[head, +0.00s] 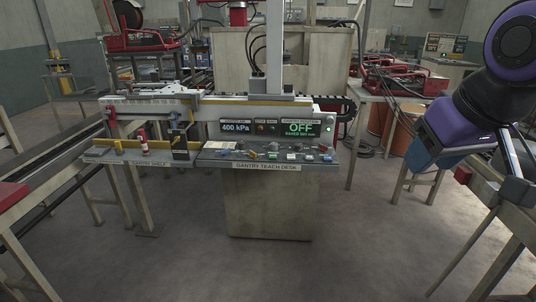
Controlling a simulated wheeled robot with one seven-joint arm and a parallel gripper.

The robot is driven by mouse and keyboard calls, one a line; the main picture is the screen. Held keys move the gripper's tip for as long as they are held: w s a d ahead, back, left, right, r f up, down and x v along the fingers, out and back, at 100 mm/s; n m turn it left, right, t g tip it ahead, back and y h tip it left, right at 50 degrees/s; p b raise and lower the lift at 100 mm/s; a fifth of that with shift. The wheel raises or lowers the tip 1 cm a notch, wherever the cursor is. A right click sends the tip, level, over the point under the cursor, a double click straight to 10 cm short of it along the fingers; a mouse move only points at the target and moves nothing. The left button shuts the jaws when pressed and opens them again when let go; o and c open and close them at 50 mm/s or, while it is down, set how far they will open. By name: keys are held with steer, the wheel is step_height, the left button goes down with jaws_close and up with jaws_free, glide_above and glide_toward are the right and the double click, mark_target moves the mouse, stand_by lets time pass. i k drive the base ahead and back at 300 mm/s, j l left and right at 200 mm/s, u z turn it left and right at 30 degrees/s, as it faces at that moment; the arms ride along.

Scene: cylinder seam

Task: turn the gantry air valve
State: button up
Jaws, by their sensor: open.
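The gantry teach desk (266,167) stands in the middle, its top carrying several small knobs, buttons and levers. I cannot tell which of these is the air valve. A pressure readout (237,127) above the controls shows 400 kPa. A green-lettered display (299,128) to its right reads OFF, with a smaller line below too fine to read surely. My purple and dark arm hangs at the right edge. My gripper (424,155), at its lower end, is well to the right of the desk and touches none of its controls. Its fingers are hard to make out; nothing shows held.
A gantry shelf (110,155) with a red and white piece (144,143) adjoins the desk on the left. Rails on legs run along both sides, the right one below my arm. Red machines (405,80) stand behind. The floor (300,270) in front of the desk is clear.

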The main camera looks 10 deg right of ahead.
mark_target(226, 152)
steer(key=i+l, duration=0.1)
steer(key=i, duration=0.6)
steer(key=i+u, duration=0.1)
steer(key=i, duration=0.6)
steer(key=i+l, duration=0.2)
steer(key=i, duration=0.5)
steer(key=j+u, duration=0.05)
